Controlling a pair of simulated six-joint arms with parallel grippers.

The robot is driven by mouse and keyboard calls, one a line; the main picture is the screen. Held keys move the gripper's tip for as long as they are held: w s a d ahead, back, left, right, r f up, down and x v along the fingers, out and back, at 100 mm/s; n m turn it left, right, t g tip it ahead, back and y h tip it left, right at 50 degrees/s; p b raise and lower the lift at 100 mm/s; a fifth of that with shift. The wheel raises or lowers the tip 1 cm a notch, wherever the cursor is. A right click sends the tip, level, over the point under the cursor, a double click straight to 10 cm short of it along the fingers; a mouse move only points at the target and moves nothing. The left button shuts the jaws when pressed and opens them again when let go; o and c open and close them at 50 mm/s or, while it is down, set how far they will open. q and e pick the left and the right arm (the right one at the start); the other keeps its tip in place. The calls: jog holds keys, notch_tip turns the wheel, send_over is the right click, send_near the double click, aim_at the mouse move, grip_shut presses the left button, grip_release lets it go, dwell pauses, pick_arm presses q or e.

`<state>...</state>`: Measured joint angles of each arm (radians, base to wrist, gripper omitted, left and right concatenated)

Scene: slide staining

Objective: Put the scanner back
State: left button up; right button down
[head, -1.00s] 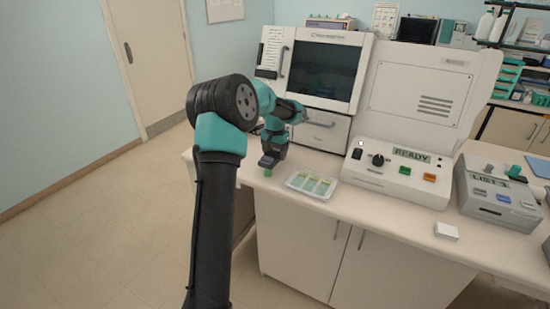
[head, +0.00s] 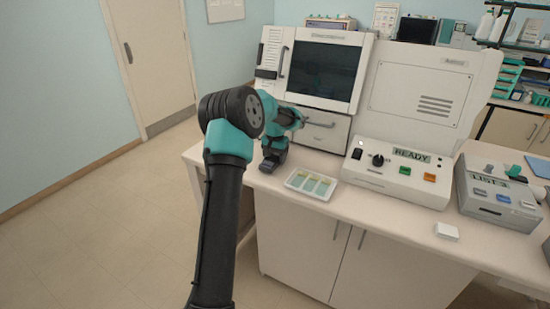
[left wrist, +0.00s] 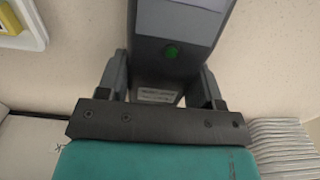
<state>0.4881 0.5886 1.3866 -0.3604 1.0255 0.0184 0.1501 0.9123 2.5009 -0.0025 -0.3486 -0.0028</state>
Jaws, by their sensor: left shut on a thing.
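The scanner (head: 271,160) is a dark handheld unit near the counter's left end, below and in front of the white machine. My left gripper (head: 274,143) is shut on it from behind. In the left wrist view the scanner's dark grey body (left wrist: 172,75), with a round green button, sits between the two fingers of my left gripper (left wrist: 160,88). I cannot tell whether its lower end touches the counter. No separate holder for it is clear in view.
A slide tray (head: 311,196) lies just right of the scanner. The white machine (head: 320,75) with a drawer stands behind. A control box reading READY (head: 405,190) and a grey box (head: 497,211) stand farther right. A small white block (head: 447,231) lies near the front edge.

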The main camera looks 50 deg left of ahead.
aim_at(275, 156)
pick_arm(q)
jog(key=shift+f, duration=0.1)
jog(key=o, duration=1)
notch_tip(275, 156, up, 12)
jog(key=shift+r, duration=0.15)
dwell(0.6)
